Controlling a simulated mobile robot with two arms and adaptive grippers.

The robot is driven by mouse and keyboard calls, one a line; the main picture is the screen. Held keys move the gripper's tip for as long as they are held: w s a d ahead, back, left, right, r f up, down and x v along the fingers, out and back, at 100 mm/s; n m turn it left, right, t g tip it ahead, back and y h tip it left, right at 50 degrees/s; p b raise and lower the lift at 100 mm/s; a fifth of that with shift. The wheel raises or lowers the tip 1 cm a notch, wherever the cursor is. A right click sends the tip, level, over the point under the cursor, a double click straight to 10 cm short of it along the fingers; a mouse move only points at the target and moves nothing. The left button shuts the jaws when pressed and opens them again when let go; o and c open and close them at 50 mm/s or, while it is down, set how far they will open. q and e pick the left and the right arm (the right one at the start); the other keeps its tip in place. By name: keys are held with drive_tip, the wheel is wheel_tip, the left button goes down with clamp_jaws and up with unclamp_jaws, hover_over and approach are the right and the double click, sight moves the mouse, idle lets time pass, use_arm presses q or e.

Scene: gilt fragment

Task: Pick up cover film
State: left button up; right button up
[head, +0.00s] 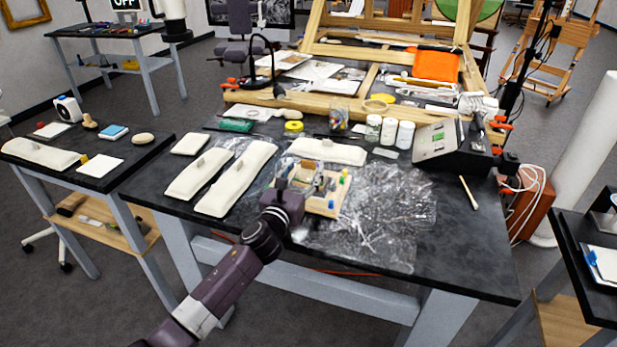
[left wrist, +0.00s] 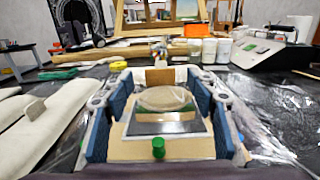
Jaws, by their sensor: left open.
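A clear, crinkled plastic film (head: 395,215), which looks like the cover film, lies spread over the front middle and right of the black table. It also shows at the right in the left wrist view (left wrist: 275,110). My left gripper (head: 306,174) is over a small wooden tray (head: 335,204) at the film's left side. In the left wrist view its blue-padded fingers (left wrist: 160,105) are spread apart. Between them show a round clear disc, a dark-edged plate and a green peg; I cannot tell whether the fingers touch anything. My right gripper is not in view.
Long white padded weights (head: 236,180) lie left of the tray. White-lidded jars (head: 389,130) and a grey box device (head: 437,142) stand behind the film. A wooden easel frame (head: 355,112) fills the back. The table's front right corner is bare.

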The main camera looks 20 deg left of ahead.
use_arm(q)
drive_tip(key=shift+w, duration=0.9)
drive_tip(key=c, duration=1.2)
drive_tip(key=shift+r, duration=0.1)
